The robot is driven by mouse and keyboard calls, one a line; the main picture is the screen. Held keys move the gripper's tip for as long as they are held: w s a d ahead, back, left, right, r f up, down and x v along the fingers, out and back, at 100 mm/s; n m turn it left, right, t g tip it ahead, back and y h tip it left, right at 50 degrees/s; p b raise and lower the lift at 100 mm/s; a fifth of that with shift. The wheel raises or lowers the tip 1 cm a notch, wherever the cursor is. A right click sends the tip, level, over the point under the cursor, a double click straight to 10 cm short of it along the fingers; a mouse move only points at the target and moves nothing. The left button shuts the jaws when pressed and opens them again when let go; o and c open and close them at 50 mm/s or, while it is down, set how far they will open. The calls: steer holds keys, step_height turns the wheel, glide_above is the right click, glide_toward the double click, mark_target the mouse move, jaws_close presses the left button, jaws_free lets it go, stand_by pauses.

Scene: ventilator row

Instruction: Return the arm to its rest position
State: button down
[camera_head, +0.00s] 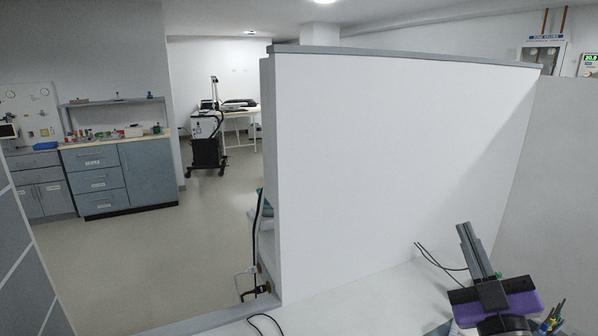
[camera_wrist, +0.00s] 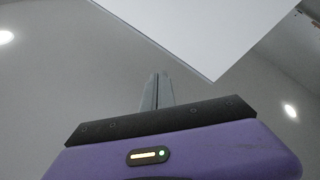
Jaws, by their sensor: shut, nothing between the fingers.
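My gripper (camera_head: 465,228) is at the lower right of the head view, its purple and black body below and its grey fingers pointing up. The fingers lie together, shut, with nothing between them. In the wrist view the shut fingers (camera_wrist: 158,76) rise from the black bar above the purple housing. They point toward the ceiling and the edge of a white panel. The fingers appear in front of the white partition in the head view; I cannot tell the distance between them. The rest of my arm is mostly out of view.
A tall white partition (camera_head: 390,160) fills the middle and right, above a white worktop (camera_head: 370,305). Thin black cables (camera_head: 440,262) lie near my gripper. Open floor (camera_head: 150,255) is at left, with grey cabinets (camera_head: 115,178) and a wheeled machine (camera_head: 207,140) behind.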

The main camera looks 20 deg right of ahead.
steer(key=s+a+f+n+g+y, duration=0.1)
steer(key=s+a+f+y, duration=0.4)
steer(key=a+f, duration=0.25)
steer(key=s+a+f+n+y, duration=0.1)
steer(key=s+a+f+y, duration=0.4)
steer(key=a+f, duration=0.25)
steer(key=s+a+f+m+g+b, duration=0.1)
steer(key=s+a+f+g, duration=0.2)
steer(key=s, duration=0.5)
steer(key=s+a+f+m+g, duration=0.2)
steer(key=s+a+f, duration=0.3)
steer(key=s+f, duration=0.3)
steer(key=shift+s+f+g+b, duration=0.25)
steer(key=shift+s+g+b, duration=0.15)
steer(key=shift+s, duration=0.2)
